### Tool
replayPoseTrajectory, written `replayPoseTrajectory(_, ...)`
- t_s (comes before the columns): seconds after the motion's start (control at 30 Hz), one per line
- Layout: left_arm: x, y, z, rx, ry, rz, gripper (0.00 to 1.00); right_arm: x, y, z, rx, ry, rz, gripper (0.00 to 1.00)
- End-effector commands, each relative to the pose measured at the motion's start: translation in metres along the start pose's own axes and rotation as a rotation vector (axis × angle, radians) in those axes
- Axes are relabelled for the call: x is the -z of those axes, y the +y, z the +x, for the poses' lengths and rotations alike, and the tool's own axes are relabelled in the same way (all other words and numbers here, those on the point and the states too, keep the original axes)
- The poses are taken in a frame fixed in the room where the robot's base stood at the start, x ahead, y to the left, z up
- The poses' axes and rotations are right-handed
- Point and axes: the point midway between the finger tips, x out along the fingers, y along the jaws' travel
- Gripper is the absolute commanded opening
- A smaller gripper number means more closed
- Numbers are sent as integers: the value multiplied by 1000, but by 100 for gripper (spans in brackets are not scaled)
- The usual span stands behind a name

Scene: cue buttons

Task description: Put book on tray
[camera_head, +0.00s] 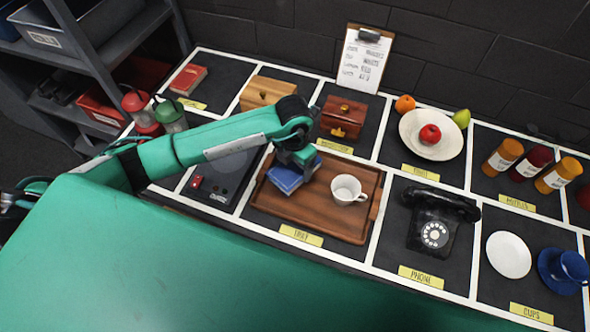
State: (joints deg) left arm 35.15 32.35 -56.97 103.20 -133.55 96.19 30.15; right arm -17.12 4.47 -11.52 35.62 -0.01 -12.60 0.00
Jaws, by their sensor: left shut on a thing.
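A blue book (284,179) is at the left part of the brown wooden tray (335,224), tilted a little. My left gripper (297,160) is shut on the blue book from above and hides its far side. I cannot tell whether the book rests fully on the tray. A white cup (347,190) stands on the tray, just right of the book. A red book (188,79) lies in the back left square of the table. My right gripper is not in view.
A black telephone (437,220) stands right of the tray, and a dark device (220,178) lies left of it. Behind are wooden boxes (342,117) and a plate (410,145) with fruit. Red and green lidded containers (172,116) stand near my left arm.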

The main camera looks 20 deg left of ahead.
Motion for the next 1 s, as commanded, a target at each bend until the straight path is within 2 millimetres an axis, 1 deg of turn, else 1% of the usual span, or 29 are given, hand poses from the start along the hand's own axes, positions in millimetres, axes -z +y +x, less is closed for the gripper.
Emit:
replayPoseTrajectory(0.17, -1, 0, 14, 1, 0, -2, 48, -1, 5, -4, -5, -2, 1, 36)
replayPoseTrajectory(0.33, 0, 0, 39, 2, 1, -3, 48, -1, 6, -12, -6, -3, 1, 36)
replayPoseTrajectory(0.43, -1, 0, 50, 2, 0, -2, 48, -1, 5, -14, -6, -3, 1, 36)
replayPoseTrajectory(0.5, -1, 0, 53, 0, -1, -1, 48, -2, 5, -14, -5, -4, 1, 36)
replayPoseTrajectory(0.73, -1, 0, 54, 1, -2, -1, 48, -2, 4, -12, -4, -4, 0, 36)
replayPoseTrajectory(0.83, -1, 0, 58, 1, -2, -1, 48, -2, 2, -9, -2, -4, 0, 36)
replayPoseTrajectory(0.87, -1, 0, 58, 1, -1, -1, 80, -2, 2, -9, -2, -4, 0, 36)
replayPoseTrajectory(0.9, -1, 0, 57, 1, -1, -1, 88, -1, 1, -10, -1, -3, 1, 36)
replayPoseTrajectory(0.97, -1, 0, 56, 1, -1, -1, 99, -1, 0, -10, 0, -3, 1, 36)
replayPoseTrajectory(1.0, -1, 0, 56, 1, -1, -1, 100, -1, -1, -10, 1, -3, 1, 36)
